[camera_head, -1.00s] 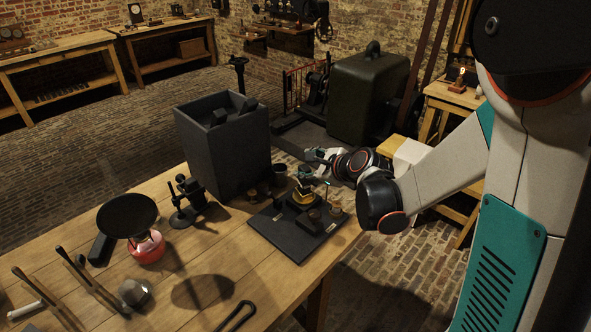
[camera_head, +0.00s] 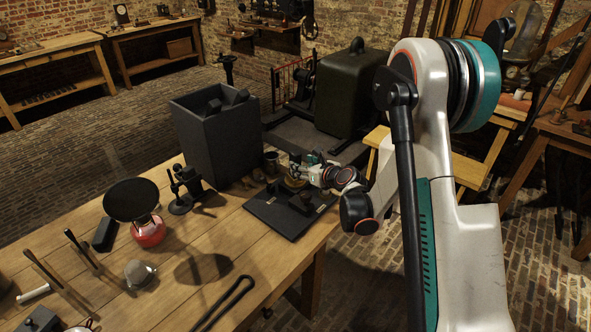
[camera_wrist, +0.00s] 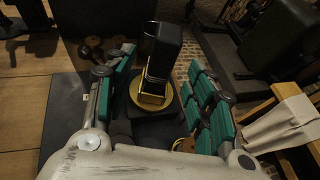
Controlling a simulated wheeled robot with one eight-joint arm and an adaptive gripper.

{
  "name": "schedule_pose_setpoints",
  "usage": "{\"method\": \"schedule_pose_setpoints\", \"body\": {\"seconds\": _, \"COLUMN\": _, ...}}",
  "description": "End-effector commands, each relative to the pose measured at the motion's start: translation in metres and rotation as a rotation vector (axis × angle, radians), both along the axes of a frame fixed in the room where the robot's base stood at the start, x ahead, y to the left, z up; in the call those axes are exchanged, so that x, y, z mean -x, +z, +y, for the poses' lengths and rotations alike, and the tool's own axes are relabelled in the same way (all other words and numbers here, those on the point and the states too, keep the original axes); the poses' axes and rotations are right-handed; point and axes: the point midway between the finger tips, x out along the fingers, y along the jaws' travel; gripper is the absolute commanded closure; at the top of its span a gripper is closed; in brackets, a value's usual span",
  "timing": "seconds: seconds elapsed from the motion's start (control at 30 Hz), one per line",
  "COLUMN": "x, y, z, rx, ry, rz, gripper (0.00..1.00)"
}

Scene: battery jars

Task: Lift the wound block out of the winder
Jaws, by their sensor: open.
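In the wrist view a dark block (camera_wrist: 162,48) with a brass-coloured frame around its lower end stands on a round brass plate (camera_wrist: 136,92), which appears to belong to the winder. My gripper (camera_wrist: 165,75) is open, with its teal-padded fingers on either side of the block. I see gaps between the fingers and the block, so it is not gripped. In the head view my gripper (camera_head: 308,166) is over the far right part of a black board (camera_head: 278,222) on the bench. There it largely hides the block and winder.
A large dark grey bin (camera_head: 217,145) stands left of the board. A small black stand (camera_head: 186,190) and a red burner with a black pan (camera_head: 131,199) are farther left. Dark parts (camera_head: 304,200) stand on the board.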

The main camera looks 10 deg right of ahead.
Motion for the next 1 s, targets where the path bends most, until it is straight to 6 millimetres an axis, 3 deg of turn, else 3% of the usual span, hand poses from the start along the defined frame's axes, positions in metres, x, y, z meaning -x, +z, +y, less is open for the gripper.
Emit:
{"method": "schedule_pose_setpoints", "body": {"seconds": 0.37, "x": -0.024, "y": -0.011, "z": 0.007, "rx": 0.002, "ry": 0.001, "rz": -0.001, "gripper": 0.50}}
{"method": "schedule_pose_setpoints", "body": {"seconds": 0.63, "x": -0.057, "y": -0.026, "z": 0.016, "rx": 0.002, "ry": 0.001, "rz": -0.001, "gripper": 0.50}}
{"method": "schedule_pose_setpoints", "body": {"seconds": 0.9, "x": -0.061, "y": -0.026, "z": 0.017, "rx": 0.002, "ry": 0.000, "rz": -0.001, "gripper": 0.50}}
{"method": "schedule_pose_setpoints", "body": {"seconds": 1.0, "x": -0.061, "y": -0.026, "z": 0.017, "rx": 0.002, "ry": 0.000, "rz": -0.001, "gripper": 0.73}}
